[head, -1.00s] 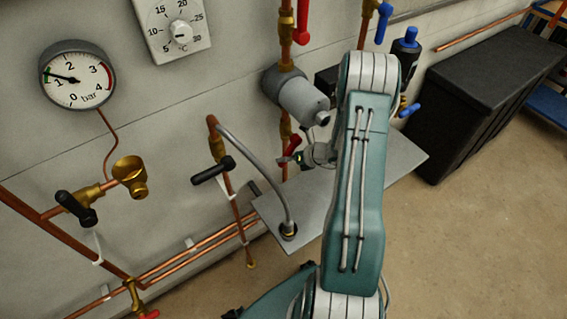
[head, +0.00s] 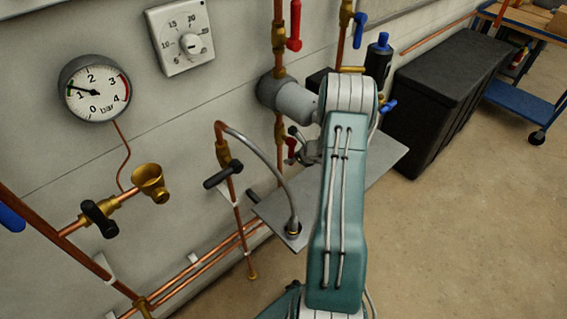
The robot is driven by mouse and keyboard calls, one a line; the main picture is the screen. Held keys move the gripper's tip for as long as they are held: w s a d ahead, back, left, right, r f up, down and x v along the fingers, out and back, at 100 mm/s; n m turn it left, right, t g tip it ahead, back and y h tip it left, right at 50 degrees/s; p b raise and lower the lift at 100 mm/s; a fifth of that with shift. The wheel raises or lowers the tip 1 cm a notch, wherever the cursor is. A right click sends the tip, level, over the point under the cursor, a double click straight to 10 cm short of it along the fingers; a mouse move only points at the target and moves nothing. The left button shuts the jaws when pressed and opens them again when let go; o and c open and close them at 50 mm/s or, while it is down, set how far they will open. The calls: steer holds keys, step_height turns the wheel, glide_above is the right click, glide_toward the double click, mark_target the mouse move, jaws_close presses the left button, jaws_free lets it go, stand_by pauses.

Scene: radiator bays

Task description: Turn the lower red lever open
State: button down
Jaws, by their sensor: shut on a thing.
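The lower red lever (head: 291,149) shows as a small red piece on the copper pipe below the grey pump-like cylinder. My gripper (head: 297,140) reaches in from the right and is shut on this lever, its dark fingers around it. The gripper and my arm's wrist cover part of the lever and its valve, so its exact angle is hard to read. The upper red lever (head: 294,28) hangs on the same pipe above the cylinder, clear of my gripper.
The grey cylinder (head: 288,97) sits just above my gripper. A grey shelf plate (head: 372,168) lies below, with a curved hose (head: 272,158) at its left end. A black-handled valve (head: 222,174) is to the left. A black chest (head: 445,95) stands at right; the floor in front is open.

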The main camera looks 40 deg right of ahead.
steer(key=shift+d+r, duration=0.1)
steer(key=shift+d, duration=0.05)
steer(key=shift+c, duration=2.2)
jaws_free()
steer(key=v, duration=0.7)
steer(key=shift+s+d, duration=0.1)
